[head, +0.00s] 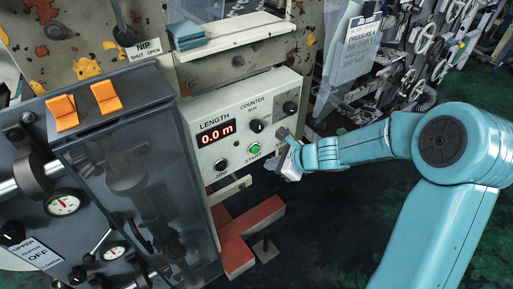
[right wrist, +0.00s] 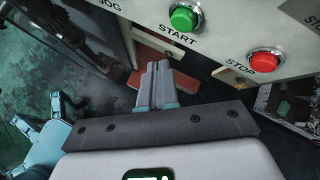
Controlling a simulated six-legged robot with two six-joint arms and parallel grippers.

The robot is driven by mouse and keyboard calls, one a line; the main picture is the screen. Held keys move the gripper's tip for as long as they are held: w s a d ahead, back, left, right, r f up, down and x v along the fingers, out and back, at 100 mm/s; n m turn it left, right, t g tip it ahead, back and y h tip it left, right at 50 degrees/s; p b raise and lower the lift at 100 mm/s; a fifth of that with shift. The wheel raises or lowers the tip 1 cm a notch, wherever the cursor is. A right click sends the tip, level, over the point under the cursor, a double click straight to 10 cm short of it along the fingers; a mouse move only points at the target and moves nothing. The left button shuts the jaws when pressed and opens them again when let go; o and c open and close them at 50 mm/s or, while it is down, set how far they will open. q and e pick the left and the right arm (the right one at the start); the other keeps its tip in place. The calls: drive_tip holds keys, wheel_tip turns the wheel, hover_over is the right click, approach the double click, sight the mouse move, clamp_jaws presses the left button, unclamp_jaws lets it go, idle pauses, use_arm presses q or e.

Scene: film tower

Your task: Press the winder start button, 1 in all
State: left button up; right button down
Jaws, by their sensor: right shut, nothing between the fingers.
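The green START button (head: 255,149) sits on the pale control box (head: 205,158), low on its front face. It also shows in the right wrist view (right wrist: 185,17), with the label START under it. My right gripper (head: 281,132) is shut and empty, to the right of the button in the head view and apart from it. In the right wrist view its closed fingers (right wrist: 157,68) point toward the box, below and a little left of the green button. The red STOP button (right wrist: 264,60) is right of START; my gripper hides it in the head view.
The box also has a red LENGTH display (head: 216,132) reading 0.0 m, a JOG button (head: 221,165) and black knobs (head: 257,126). A clear guard with orange latches (head: 62,112) stands at left. Red-orange blocks (head: 250,240) lie below the box. Dark floor is open at lower right.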

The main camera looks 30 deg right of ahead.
sight(255, 149)
drive_tip(key=shift+w+a+p, duration=0.1)
drive_tip(key=shift+w+p, duration=0.25)
drive_tip(key=shift+w, duration=1.2)
idle(0.9)
drive_tip(key=shift+w, duration=0.45)
